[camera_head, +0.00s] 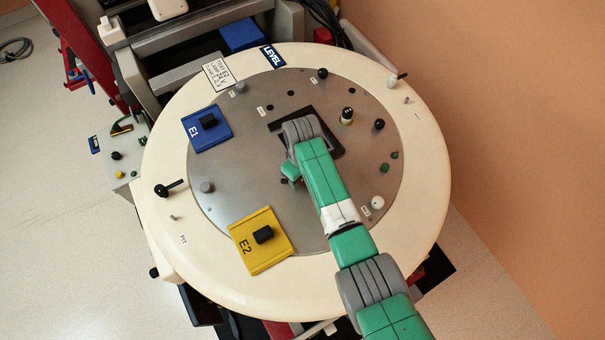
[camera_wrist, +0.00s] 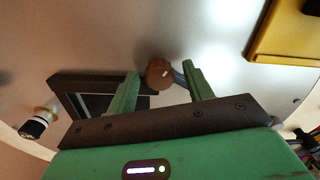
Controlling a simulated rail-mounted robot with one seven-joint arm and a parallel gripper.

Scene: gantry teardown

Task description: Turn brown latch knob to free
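The brown latch knob (camera_wrist: 159,74) shows in the wrist view, a round lobed knob with a small pale mark on its face. My gripper (camera_wrist: 160,69) is open, with one green finger on each side of the knob. The knob sits between the fingertips, with a gap visible on the right; whether the left finger touches it I cannot tell. A dark bar shows just right of the knob, partly behind the right finger. In the head view my gripper (camera_head: 291,172) is over the grey plate, and my arm hides the knob.
A dark-framed opening (camera_wrist: 62,84) lies left of the knob, with a black-and-white knob (camera_wrist: 36,126) beyond it. The yellow E2 plate (camera_head: 273,224) and blue E1 plate (camera_head: 217,126) carry black handles. Several small knobs stand on the round grey plate (camera_head: 245,180), inside a cream ring (camera_head: 437,170).

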